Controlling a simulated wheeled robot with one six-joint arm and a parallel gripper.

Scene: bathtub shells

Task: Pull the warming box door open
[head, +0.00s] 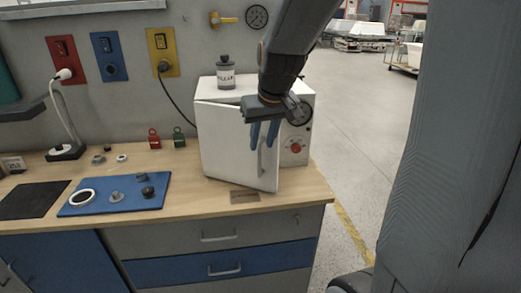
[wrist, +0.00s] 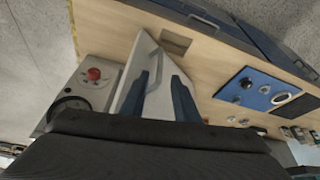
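The white warming box (head: 309,115) stands at the right end of the bench. Its white door (head: 223,145) is ajar, the right edge standing out from the box; the door also shows in the wrist view (wrist: 153,103). A grey vertical bar handle (head: 262,160) is near that edge. My gripper (head: 262,146) is open, its two blue fingers apart and pointing down at the door by the handle. Whether the fingers touch the door is unclear.
A labelled jar (head: 225,76) stands on the box. A red knob (head: 296,148) and a gauge (head: 301,113) are right of the door. A blue mat (head: 105,203) with small parts lies left on the bench. Open floor (head: 360,130) lies to the right.

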